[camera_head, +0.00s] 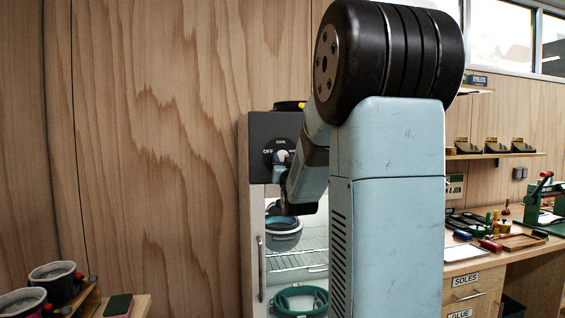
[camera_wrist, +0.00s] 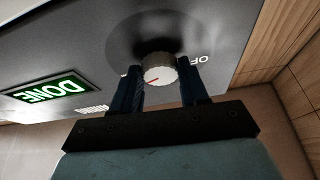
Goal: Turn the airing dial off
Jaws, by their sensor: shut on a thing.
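The airing dial (camera_wrist: 160,70) is a round pale knob with a red line on its face, set in a dark round plate on a grey panel. My gripper (camera_wrist: 161,76) is shut on the knob, one dark finger on each side. In the wrist view the red line points to the lower left, away from the OFF label (camera_wrist: 203,59), which a finger partly covers. In the head view the dial (camera_head: 282,156) shows at the top of the cabinet, with OFF at its left. My arm hides the label at its right and much of the gripper.
The cabinet (camera_head: 257,215) holds a blue-grey tub (camera_head: 284,238) and a green ring-shaped item (camera_head: 300,299) around a wire rack (camera_head: 292,262). A green DONE sign (camera_wrist: 47,92) is on the panel. A workbench with tools (camera_head: 490,240) stands at the right. Two pots (camera_head: 55,281) stand at lower left.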

